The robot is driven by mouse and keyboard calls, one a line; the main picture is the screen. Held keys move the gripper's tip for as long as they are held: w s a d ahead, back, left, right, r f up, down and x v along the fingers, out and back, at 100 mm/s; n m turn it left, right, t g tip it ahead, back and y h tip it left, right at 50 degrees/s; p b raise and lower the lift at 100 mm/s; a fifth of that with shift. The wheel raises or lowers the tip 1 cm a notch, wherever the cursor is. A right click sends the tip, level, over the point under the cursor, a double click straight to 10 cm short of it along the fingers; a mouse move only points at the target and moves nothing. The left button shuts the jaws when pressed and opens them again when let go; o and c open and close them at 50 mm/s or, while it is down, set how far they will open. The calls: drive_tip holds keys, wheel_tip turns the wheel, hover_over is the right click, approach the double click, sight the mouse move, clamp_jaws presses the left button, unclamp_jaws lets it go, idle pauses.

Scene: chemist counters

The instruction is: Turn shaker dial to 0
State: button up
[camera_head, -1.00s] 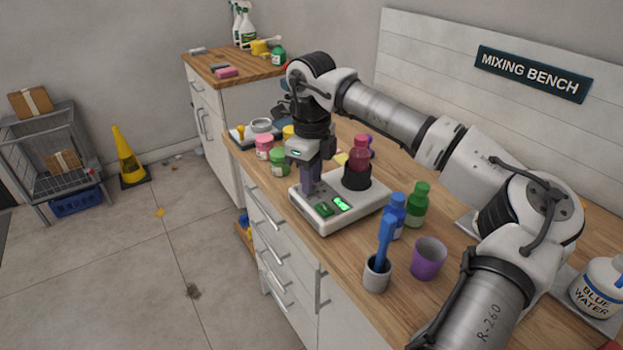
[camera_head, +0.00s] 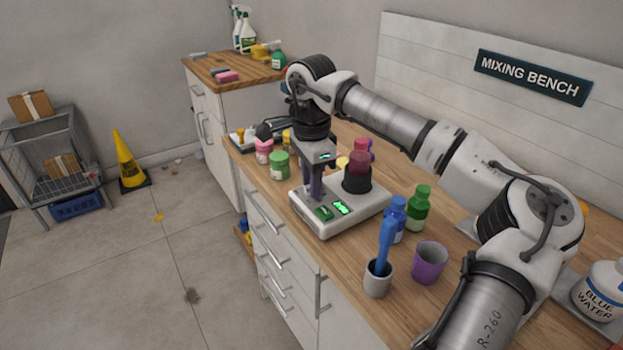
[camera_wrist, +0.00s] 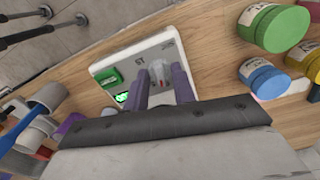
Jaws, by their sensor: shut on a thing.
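The shaker (camera_head: 330,225) is a white box on the wooden bench, with a green switch (camera_head: 324,212) and a lit green display (camera_head: 342,208). A dark red bottle (camera_head: 358,164) sits upright in its round black holder (camera_head: 357,181). My gripper (camera_head: 313,194) points down onto the shaker's top, left of the holder, shut on the dial. The fingers hide most of the dial. The dial's mark and the display's number are not readable.
Green (camera_head: 279,165) and pink (camera_head: 263,151) jars stand behind the shaker. Blue (camera_head: 397,217) and green (camera_head: 418,207) bottles, a purple cup (camera_head: 429,262) and a grey cup (camera_head: 378,279) with a blue tool stand to its right. The bench's front edge is close.

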drive_tip(key=shift+r+n, duration=0.1)
drive_tip(key=shift+n, duration=0.8)
drive_tip(key=o, duration=1)
wheel_tip(320, 180, up, 14)
drive_tip(key=shift+f+b, duration=0.15)
drive_tip(key=shift+b, duration=0.25)
